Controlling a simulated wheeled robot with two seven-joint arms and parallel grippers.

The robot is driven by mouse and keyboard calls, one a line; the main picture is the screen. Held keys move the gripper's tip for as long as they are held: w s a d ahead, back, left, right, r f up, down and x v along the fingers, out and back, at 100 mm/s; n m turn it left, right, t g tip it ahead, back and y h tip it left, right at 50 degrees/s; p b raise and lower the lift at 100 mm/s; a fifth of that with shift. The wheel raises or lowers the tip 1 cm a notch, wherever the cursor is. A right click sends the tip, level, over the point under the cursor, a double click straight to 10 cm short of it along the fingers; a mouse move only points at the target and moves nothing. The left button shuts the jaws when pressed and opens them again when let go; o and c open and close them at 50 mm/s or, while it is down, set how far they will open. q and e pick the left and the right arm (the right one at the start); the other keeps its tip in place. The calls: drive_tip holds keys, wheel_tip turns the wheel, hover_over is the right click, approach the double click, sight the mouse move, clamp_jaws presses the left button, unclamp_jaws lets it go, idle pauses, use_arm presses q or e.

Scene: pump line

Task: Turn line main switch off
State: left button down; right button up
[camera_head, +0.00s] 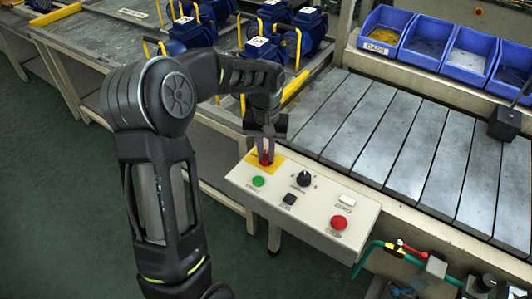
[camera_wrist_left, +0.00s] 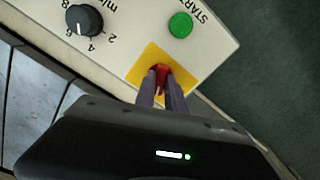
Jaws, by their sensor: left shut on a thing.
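The line main switch is a red knob (camera_wrist_left: 162,76) on a yellow plate (camera_wrist_left: 185,64), at the upper left of the beige control panel (camera_head: 318,214). My left gripper (camera_head: 265,158) reaches down over the switch in the head view. Its two fingers are closed on the red knob, one on each side, as the left wrist view (camera_wrist_left: 161,86) shows. A light pointer mark shows on the knob between the fingers. Part of the yellow plate is hidden under the fingers. My right gripper is not in view.
Blue pumps (camera_head: 195,32) stand at the back left.

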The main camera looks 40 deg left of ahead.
use_arm(q)
drive_tip(key=n, duration=0.6)
drive_tip(key=shift+n, duration=0.3)
drive_tip(key=n+p, duration=0.1)
drive_tip(key=n, duration=0.5)
idle(0.3)
drive_tip(key=c, duration=1.4)
unclamp_jaws()
